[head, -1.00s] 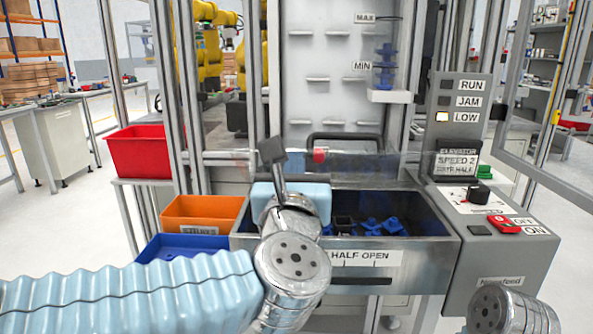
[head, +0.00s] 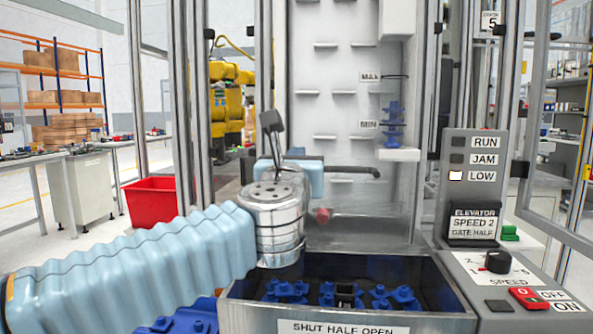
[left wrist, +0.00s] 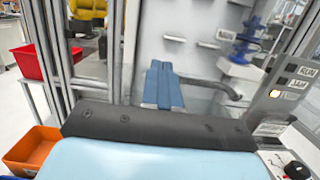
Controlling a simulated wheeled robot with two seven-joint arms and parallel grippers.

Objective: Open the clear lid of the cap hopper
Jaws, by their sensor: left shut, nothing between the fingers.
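The cap hopper (head: 455,298) stands in front of me, with blue caps (head: 340,293) inside. Its clear lid (head: 375,215) is raised and stands steeply at the back of the hopper. The lid's dark handle (head: 352,169) is at its upper edge and also shows in the left wrist view (left wrist: 215,84). My left gripper (left wrist: 161,68) is shut and empty, close to the handle's left part, which it hides. I cannot tell whether it touches the handle. In the head view my own wrist hides the fingers. My right gripper is not in view.
The elevator panel (head: 340,110) rises behind the lid. The control box (head: 505,265) with knob and switch is at the right, below the lamp panel (head: 472,160). A red bin (head: 150,203) stands at the left. Metal frame posts flank the hopper.

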